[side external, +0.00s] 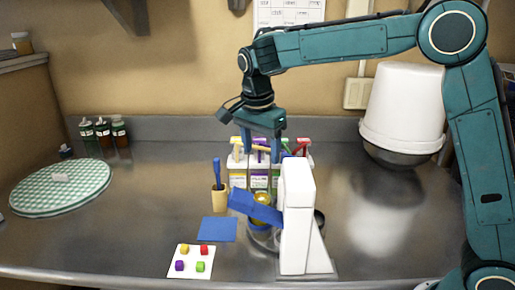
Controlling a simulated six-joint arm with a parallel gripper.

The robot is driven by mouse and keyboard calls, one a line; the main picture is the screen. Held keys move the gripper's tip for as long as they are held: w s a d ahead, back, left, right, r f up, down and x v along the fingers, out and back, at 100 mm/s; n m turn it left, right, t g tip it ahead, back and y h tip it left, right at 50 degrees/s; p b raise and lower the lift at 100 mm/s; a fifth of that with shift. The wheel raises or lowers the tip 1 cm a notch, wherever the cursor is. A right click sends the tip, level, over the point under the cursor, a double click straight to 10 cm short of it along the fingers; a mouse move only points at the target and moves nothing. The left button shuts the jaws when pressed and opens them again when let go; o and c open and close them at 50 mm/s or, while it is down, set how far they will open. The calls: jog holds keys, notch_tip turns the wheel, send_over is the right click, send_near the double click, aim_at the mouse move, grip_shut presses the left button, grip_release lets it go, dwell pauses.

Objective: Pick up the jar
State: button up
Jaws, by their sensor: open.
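My gripper (261,152) hangs pointing down near the middle of the side external view, its two blue fingers apart. It is in front of or over a row of labelled containers (238,172), and I see nothing clearly held between the fingers. A clear, round glass vessel (262,238), possibly the jar, stands low beside a white upright stand (298,220). A tilted blue piece (255,207) and the stand partly hide it. A small amber jar (22,42) also sits on the shelf at the upper left. I cannot tell which one the task means.
A wooden cup (220,197) with a blue-handled tool stands left of the stand. A blue square (217,229) and a white card (192,261) with coloured cubes lie in front. A white bucket (403,105) is at right.

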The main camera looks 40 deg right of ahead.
jog(key=shift+g, duration=0.3)
jog(key=shift+w+d+f, duration=0.1)
jog(key=shift+d+f, duration=0.05)
jog(key=shift+f, duration=2.35)
jog(key=shift+w+d+f, duration=0.1)
jog(key=shift+f, duration=2.35)
jog(key=shift+w+d+f, duration=0.1)
jog(key=shift+d+f, duration=0.05)
jog(key=shift+f, duration=2.35)
jog(key=shift+r, duration=0.1)
jog(key=c, duration=1.1)
jog(key=shift+o, duration=0.2)
notch_tip(320, 180, up, 18)
